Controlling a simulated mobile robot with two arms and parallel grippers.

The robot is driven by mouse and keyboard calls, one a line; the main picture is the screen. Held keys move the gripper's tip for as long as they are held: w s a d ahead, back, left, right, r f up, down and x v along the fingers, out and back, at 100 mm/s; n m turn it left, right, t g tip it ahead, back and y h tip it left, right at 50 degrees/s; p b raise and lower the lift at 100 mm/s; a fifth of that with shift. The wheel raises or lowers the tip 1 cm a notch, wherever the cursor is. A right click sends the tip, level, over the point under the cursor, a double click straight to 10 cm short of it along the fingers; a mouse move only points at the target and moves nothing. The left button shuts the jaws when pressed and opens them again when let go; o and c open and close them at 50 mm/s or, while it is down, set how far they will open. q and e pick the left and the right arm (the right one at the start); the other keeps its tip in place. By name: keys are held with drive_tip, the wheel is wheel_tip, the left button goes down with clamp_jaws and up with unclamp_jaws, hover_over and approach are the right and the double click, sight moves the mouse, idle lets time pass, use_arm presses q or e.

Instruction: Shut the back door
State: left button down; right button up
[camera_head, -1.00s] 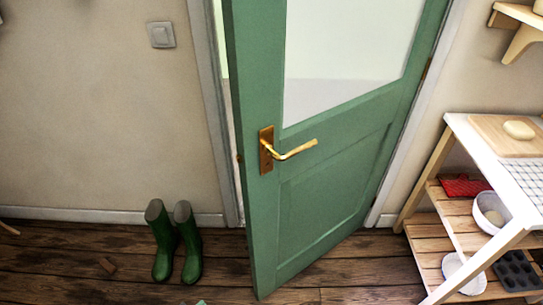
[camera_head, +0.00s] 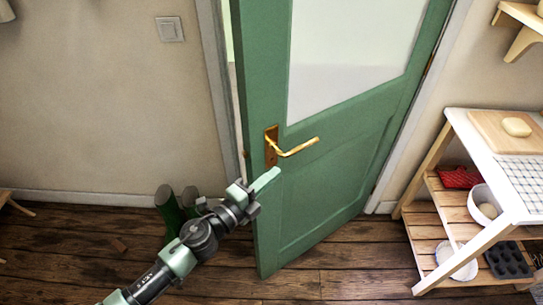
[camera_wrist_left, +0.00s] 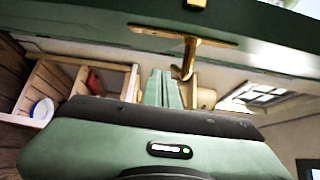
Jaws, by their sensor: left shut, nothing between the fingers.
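The green back door (camera_head: 330,185) with a glass pane stands ajar, swung into the room. Its hinges are on the right, and a gap shows between its free left edge and the door frame (camera_head: 218,90). A brass lever handle (camera_head: 296,148) is near the free edge; it also shows in the left wrist view (camera_wrist_left: 188,55). My left gripper (camera_head: 273,175) is shut and empty, its tip just below the handle plate in the head view. In the left wrist view its closed fingers (camera_wrist_left: 163,78) point toward the door. I cannot tell whether they touch it. My right gripper is out of view.
Green boots (camera_head: 168,212) stand by the wall, partly hidden behind my left arm. A wooden shelf unit (camera_head: 447,165) with a bowl (camera_head: 484,205) and baking things stands right of the door. The wooden floor (camera_head: 340,285) before the door is clear.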

sight(272, 160)
use_arm(q)
drive_tip(key=shift+w, duration=3)
